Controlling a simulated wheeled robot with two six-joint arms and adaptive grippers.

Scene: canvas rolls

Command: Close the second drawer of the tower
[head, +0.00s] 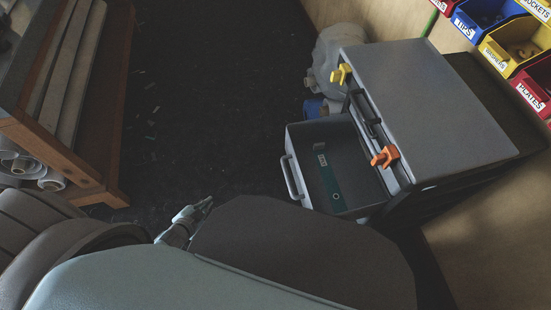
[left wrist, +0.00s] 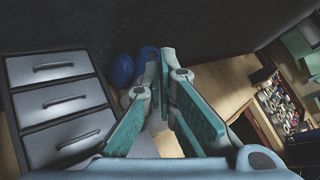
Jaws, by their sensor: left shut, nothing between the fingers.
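The grey drawer tower (head: 430,105) stands at the right in the head view. One drawer (head: 335,165) sticks out to the left, with its bar handle (head: 292,177) at the outer end and a dark green flat thing (head: 328,175) inside. Its level in the tower is hard to tell from above. The left wrist view shows several grey drawer fronts with bar handles (left wrist: 65,100) at the left. My left gripper (head: 207,203) is shut and empty, left of and apart from the open drawer; its fingertips (left wrist: 162,62) also show in the wrist view. My right gripper is not seen.
A yellow clamp (head: 341,74) and an orange clamp (head: 385,156) sit on the tower's edge. Labelled bins (head: 512,45) stand at the upper right. A wooden rack (head: 75,130) is at the left. Dark floor (head: 215,90) between rack and tower is clear.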

